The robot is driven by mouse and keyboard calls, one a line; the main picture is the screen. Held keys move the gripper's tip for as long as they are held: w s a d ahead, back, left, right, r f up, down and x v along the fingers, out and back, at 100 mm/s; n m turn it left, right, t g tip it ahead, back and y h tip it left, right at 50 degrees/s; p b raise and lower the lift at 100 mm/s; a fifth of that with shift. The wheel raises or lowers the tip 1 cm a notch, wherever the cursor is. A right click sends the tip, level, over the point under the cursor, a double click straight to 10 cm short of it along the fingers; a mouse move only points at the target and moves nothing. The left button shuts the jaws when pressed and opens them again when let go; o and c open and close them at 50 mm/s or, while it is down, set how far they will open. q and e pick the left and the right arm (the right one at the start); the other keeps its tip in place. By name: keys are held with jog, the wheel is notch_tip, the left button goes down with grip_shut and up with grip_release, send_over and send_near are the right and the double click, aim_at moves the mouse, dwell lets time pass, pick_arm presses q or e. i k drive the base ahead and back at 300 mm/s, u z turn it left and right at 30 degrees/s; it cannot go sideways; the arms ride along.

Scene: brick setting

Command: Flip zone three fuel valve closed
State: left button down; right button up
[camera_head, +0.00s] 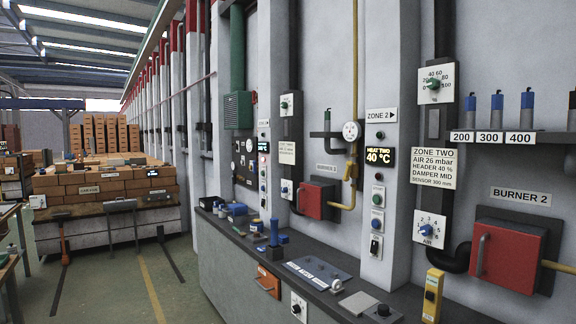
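A yellow fuel pipe (355,65) runs down the wall in the middle of the camera_head view, past a round white gauge (351,131). Below the gauge is a small yellow valve-like fitting (350,171); its handle position is too small to tell. The pipe then bends left to a red burner box (313,200). A small sign (326,170) above that box seems to read BURNER, with its number unclear. No label reading zone three is legible. Neither of my grippers is in view.
A dark ledge (345,312) along the wall holds a blue stand (274,234), a grey-blue panel (318,274) and a yellow handheld box (433,295).

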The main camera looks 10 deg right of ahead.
aim_at(347, 178)
jog(key=u, duration=0.3)
jog(key=i, duration=1.15)
jog(key=z, duration=0.8)
jog(key=i, duration=0.75)
jog(key=z, duration=0.75)
